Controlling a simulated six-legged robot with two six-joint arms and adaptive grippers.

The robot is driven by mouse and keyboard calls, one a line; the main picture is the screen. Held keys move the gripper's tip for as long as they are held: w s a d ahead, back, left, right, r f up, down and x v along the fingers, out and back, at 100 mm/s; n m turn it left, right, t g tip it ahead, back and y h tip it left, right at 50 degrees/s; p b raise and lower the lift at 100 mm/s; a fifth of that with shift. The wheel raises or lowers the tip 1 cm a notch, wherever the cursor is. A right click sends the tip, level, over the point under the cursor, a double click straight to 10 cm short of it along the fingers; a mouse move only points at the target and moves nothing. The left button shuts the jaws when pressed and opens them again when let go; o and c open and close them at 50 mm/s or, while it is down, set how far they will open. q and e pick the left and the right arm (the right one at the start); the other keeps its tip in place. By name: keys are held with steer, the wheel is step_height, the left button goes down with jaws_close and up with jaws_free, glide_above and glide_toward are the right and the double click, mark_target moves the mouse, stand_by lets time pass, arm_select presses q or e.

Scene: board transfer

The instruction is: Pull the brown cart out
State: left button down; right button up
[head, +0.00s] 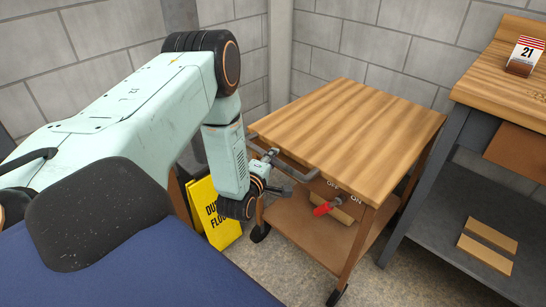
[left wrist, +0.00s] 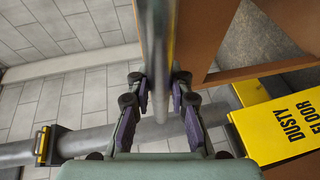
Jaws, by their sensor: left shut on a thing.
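The brown cart (head: 355,130) stands in the corner by the grey block walls, with a wooden top, a lower shelf and dark casters. Its grey metal handle (head: 298,174) sticks out from the near left edge. My left gripper (head: 270,170) is at the handle's left part, shut on it. In the left wrist view the handle bar (left wrist: 157,35) runs between the purple-padded fingers of my left gripper (left wrist: 159,92). The exact contact of the pads is partly hidden. My right gripper is not in view.
A yellow dusty-floor sign (head: 214,215) stands left of the cart; it also shows in the left wrist view (left wrist: 280,130). A workbench (head: 455,215) stands close on the right, with a calendar (head: 525,55) on top.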

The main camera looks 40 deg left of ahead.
arm_select(q)
steer(key=c, duration=1.2)
jaws_free()
steer(key=v, duration=1.2)
